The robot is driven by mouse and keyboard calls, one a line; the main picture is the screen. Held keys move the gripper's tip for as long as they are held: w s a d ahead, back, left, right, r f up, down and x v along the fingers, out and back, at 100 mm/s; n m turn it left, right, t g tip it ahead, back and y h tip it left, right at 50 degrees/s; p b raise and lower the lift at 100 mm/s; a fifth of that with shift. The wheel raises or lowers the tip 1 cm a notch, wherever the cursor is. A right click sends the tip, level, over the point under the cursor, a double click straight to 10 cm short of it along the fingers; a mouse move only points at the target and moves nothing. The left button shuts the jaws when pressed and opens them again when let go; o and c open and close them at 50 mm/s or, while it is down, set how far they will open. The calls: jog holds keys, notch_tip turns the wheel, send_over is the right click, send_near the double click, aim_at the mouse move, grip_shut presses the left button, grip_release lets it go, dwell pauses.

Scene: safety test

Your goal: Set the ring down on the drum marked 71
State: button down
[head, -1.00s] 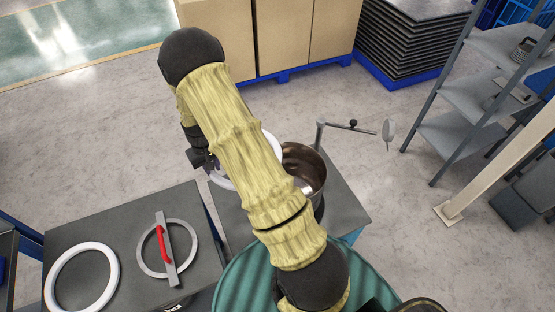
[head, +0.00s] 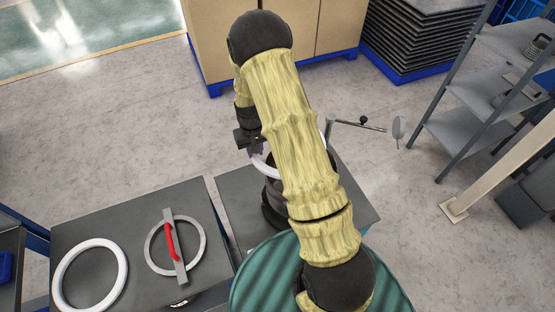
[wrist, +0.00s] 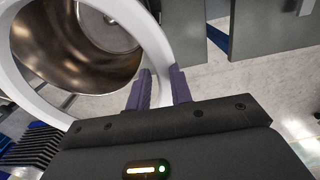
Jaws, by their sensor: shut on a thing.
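My gripper (head: 257,148) is shut on a white ring (head: 262,166), mostly hidden behind my arm in the head view. In the wrist view the purple fingers (wrist: 160,88) pinch the rim of the ring (wrist: 160,52). A steel, open-topped vessel (wrist: 70,45) shows through the ring's opening. Whether the ring touches it I cannot tell. The vessel's dark side (head: 274,205) shows left of my arm in the head view. A green ribbed drum (head: 262,285) stands at the bottom, partly behind my arm. No number 71 is readable on either.
A second white ring (head: 66,268) and a metal ring with a red-handled bar (head: 200,250) lie on the left table (head: 135,222). A post with a side arm and small disc (head: 399,128) stands beside the vessel. Shelving (head: 478,95) and a beige post (head: 500,170) are at right.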

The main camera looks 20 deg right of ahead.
jog(key=s+d+r+n+p, duration=0.1)
jog(key=s, duration=0.2)
jog(key=s+d+r+n+p, duration=0.1)
jog(key=s+r+p, duration=0.1)
jog(key=s, duration=0.1)
jog(key=s+d+r+n+p, duration=0.1)
jog(key=s, duration=0.2)
jog(key=shift+s+d+r, duration=0.1)
jog(key=shift+d+r, duration=0.15)
jog(key=shift+s, duration=0.1)
jog(key=shift+f, duration=0.1)
jog(key=shift+f, duration=0.1)
jog(key=shift+f+b, duration=3.1)
jog(key=shift+f, duration=1.1)
jog(key=c, duration=1.2)
grip_release()
